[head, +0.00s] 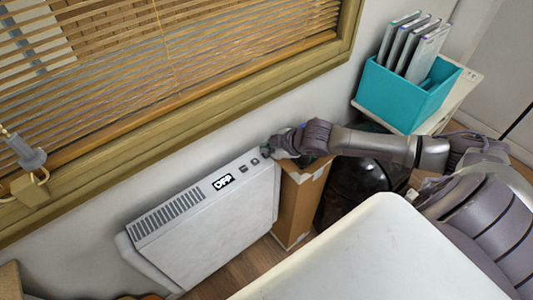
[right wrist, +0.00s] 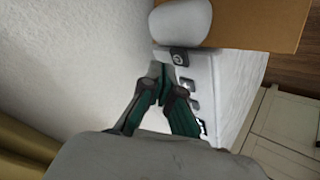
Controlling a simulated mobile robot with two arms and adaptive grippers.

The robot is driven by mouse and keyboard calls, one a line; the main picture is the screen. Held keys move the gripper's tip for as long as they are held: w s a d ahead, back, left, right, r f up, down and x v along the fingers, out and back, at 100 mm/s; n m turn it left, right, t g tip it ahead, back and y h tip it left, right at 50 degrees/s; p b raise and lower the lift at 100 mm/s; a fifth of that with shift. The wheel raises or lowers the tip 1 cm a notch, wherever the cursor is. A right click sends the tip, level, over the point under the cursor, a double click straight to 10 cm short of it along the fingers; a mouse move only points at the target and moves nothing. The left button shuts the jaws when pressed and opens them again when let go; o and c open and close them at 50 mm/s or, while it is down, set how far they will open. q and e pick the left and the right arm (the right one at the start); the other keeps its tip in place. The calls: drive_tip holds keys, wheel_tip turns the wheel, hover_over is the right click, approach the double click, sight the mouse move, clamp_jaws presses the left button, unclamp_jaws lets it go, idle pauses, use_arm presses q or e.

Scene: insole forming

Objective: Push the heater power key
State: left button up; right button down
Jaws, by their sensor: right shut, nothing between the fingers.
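The white heater (head: 210,225) stands against the wall under the window. Its top panel has a vent grille, a display (head: 222,182) that reads "OFF", and a row of dark keys. The end key (right wrist: 179,58), with a round symbol, looks like the power key; in the head view it is beside my right gripper (head: 269,152). In the right wrist view, my right gripper (right wrist: 165,84) is shut and empty, its fingertips close beside the key row. Whether they touch the heater I cannot tell. My left gripper is not in view.
A cardboard box (head: 297,205) stands right of the heater, below my right arm. A teal file holder (head: 400,95) sits on a white surface at the back right. A white tabletop (head: 365,255) fills the front. Window blinds (head: 150,60) hang above the heater.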

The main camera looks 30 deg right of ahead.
sight(267, 155)
drive_tip(key=shift+f, duration=0.1)
idle(0.3)
drive_tip(key=shift+f, duration=0.35)
drive_tip(key=shift+f, duration=0.15)
idle(0.3)
drive_tip(key=shift+r+p, duration=0.65)
drive_tip(key=shift+p, duration=0.25)
wheel_tip(267, 155, up, 6)
drive_tip(key=p, duration=0.7)
